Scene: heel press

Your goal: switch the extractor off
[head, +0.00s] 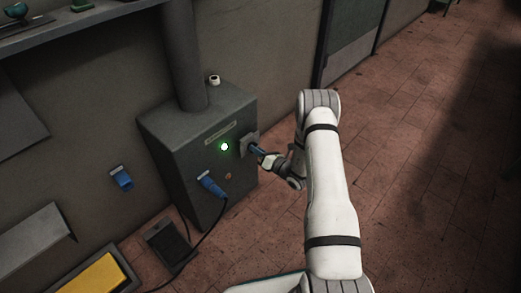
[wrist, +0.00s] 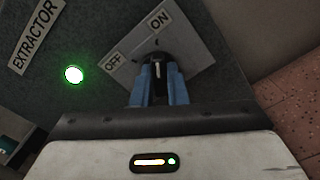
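The extractor switch is a black knob (wrist: 157,68) on a pale square plate (wrist: 187,43) marked OFF and ON. Its white pointer line points toward the ON mark in the wrist view. The plate also shows on the side of the grey extractor box (head: 175,150) in the head view. A round green lamp (wrist: 74,74) beside the plate is lit. My gripper (wrist: 158,80) is at the knob, with one blue finger on each side of it. The fingers are apart with the knob between them; I cannot tell whether they press on it.
A blue plug (head: 212,187) with a black cable is in the box's front, below the green lamp. A blue wall socket (head: 121,178) is to the left. A thick duct (head: 184,60) rises from the box. The tiled floor (head: 420,140) at right is clear.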

